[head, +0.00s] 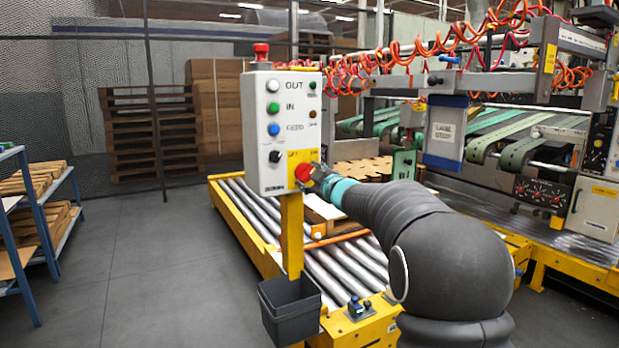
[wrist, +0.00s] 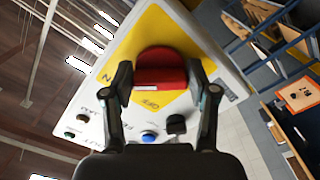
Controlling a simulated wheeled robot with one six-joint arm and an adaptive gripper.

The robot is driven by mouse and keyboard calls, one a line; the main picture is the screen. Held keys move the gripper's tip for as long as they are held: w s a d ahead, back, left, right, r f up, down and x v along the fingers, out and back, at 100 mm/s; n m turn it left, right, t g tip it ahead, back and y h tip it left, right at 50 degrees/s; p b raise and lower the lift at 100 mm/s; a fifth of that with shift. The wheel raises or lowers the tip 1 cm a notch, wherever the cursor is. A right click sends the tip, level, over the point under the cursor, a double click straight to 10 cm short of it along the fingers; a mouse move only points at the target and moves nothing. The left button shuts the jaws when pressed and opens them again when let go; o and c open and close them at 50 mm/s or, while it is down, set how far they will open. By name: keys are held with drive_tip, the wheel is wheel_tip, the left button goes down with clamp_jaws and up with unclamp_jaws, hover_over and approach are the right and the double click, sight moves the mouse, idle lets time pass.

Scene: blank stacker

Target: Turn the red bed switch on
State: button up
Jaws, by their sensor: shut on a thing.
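The red bed switch (head: 303,172) is a round red knob on a yellow patch at the lower right of the white control panel (head: 262,135). In the wrist view the red switch (wrist: 160,76) is large, with the yellow plate around it and the word OFF below it. My gripper (head: 317,174) is at the panel's lower right corner in the head view.
The panel also bears white, green, blue and black controls and a red button (head: 261,50) on top. A grey bin (head: 290,308) hangs on the yellow post (head: 292,235) below. A roller conveyor (head: 330,265) lies behind. The floor at left is clear up to the blue rack (head: 40,225).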

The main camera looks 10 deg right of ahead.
idle(0.4)
drive_tip(key=o, duration=1.2)
drive_tip(key=shift+c, duration=0.2)
drive_tip(key=shift+s, duration=0.1)
drive_tip(key=v, duration=1.2)
